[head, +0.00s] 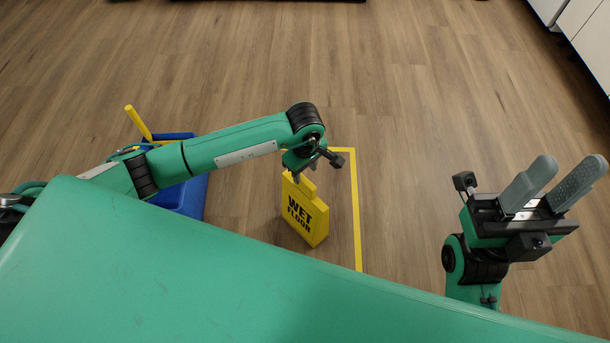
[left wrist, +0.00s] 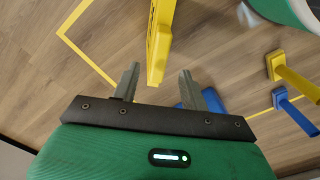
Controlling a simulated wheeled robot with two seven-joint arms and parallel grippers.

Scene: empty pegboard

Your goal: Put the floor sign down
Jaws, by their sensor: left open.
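The yellow floor sign (head: 305,218), with black "WET FLOOR" lettering, stands upright and appears to rest on the wooden floor, inside the corner of a yellow floor line (head: 357,215). My left gripper (head: 300,176) is just over its top handle. In the left wrist view, my left gripper (left wrist: 158,84) is open, with one finger on each side of the sign's yellow upper end (left wrist: 159,45). A gap shows on both sides. My right gripper (head: 552,188) is open and empty, at the right of the head view, away from the sign.
A blue container (head: 185,197) stands left of the sign, with a yellow stick (head: 138,123) rising by it. In the left wrist view, a yellow-handled item (left wrist: 297,82) and a blue-handled item (left wrist: 297,114) show at the right. The floor between sign and right gripper is clear.

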